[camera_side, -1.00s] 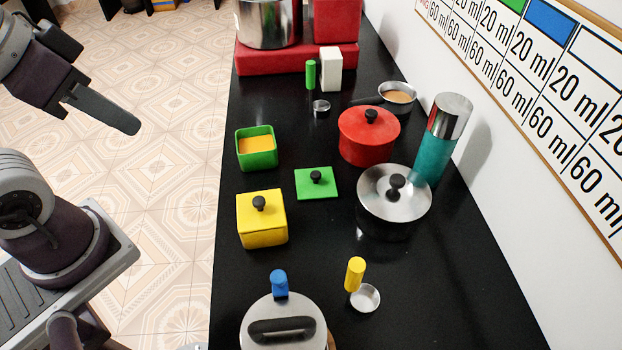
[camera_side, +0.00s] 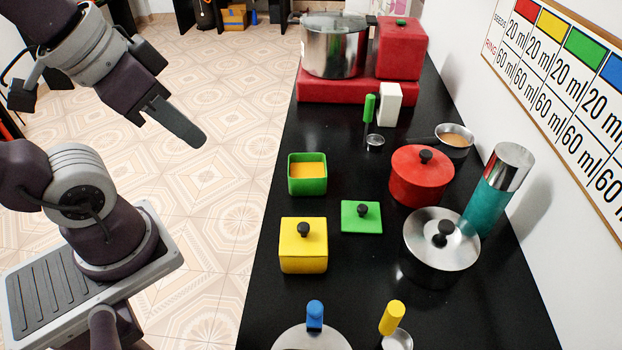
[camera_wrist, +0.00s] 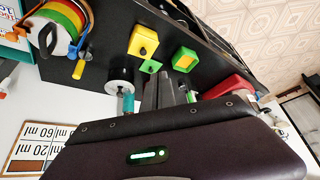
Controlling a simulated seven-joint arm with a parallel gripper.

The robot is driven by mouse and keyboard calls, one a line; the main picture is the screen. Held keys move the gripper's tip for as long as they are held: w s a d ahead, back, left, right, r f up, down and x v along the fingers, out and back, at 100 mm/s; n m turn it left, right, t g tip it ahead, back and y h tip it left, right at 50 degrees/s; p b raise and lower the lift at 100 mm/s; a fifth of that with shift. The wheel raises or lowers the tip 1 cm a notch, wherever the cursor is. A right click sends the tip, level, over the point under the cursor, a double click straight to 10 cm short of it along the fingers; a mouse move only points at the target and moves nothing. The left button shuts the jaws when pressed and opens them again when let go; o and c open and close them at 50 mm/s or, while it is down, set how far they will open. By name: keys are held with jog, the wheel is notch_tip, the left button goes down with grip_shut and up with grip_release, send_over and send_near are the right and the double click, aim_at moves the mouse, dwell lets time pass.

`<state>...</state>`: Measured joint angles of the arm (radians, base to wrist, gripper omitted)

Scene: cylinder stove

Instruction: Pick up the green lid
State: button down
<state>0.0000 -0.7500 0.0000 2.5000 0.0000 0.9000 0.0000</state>
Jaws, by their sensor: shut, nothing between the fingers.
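The green lid (camera_side: 361,217) is a flat square with a black knob. It lies flat on the black counter, right of the yellow lidded box and below and right of the green open box. In the wrist view the lid (camera_wrist: 150,66) shows small beyond the fingers. My gripper (camera_side: 198,138) is shut and empty, raised left of the counter over the tiled floor, well apart from the lid. Its fingers (camera_wrist: 167,90) are together in the wrist view.
The yellow box (camera_side: 303,246), green box (camera_side: 307,174), red pot (camera_side: 420,178) and steel pot (camera_side: 441,250) surround the lid. A teal cylinder (camera_side: 490,200) stands near the wall. A red stove (camera_side: 340,91) is at the back. Open counter lies below the lid.

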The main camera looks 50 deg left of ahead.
dwell(0.4)
grip_release()
jog(key=m+g, duration=0.5)
jog(key=m, duration=0.4)
send_over(363, 207)
jog(key=f, duration=2.2)
jog(key=shift+a+f, duration=0.2)
jog(key=shift+a, duration=0.1)
jog(key=shift+g, duration=0.3)
jog(key=f, duration=1)
jog(key=shift+d+f, duration=0.15)
jog(key=shift+d, duration=0.15)
